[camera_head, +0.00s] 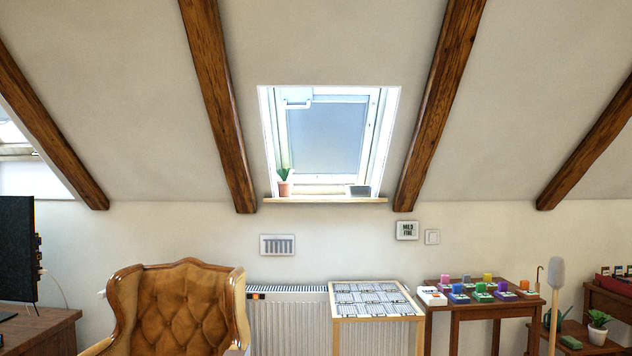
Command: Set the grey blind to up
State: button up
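The grey blind (325,138) shows as a flat blue-grey panel inside the skylight (378,130) in the sloped ceiling. It covers most of the pane, from near the top of the frame down to just above the lower frame. A white fitting (296,97) sits at the upper left of the window frame. A small white switch plate (432,237) is on the wall below and right of the window; its markings are too small to tell. My gripper is not in view.
A brown leather armchair (185,312), a radiator (288,325) and a wood-framed table (333,303) stand below the window. A potted plant (284,187) and a grey box (358,191) sit on the sill. A side table (488,306) with colored blocks stands right.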

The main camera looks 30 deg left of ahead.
aim_at(317, 175)
jog(key=i+j+u, duration=0.1)
jog(key=u, duration=0.3)
jog(key=i+u, duration=0.2)
jog(key=u, duration=0.15)
jog(key=i+u, duration=0.3)
jog(key=i, duration=0.35)
jog(key=i+u, duration=0.3)
jog(key=i, duration=0.3)
